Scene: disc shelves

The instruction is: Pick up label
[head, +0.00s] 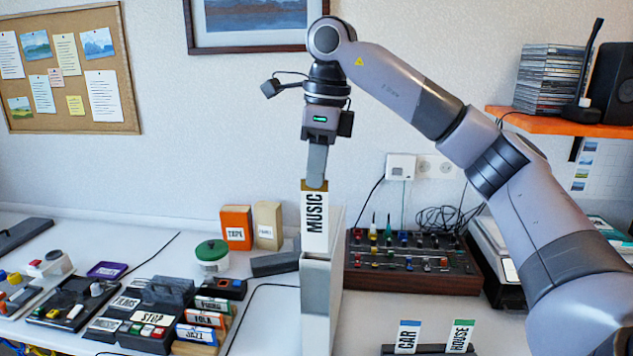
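A white label reading MUSIC (314,222), with a tan top edge, stands upright in the middle of the head view. My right gripper (316,184) points straight down and is shut on the label's top edge. The label's lower end is right at the front of a tall, narrow white stand (318,290); I cannot tell whether they touch. A CAR label (407,337) with a blue top and a HOUSE label (460,336) with a green top stand in a dark holder (428,350) at the bottom. My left gripper is not in view.
A brown mixer box (412,262) with knobs and cables stands right of the stand. At left are label tools and boxes, a green-lidded jar (212,256) and orange and tan boxes (236,228). An orange shelf (560,122) holds discs at upper right.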

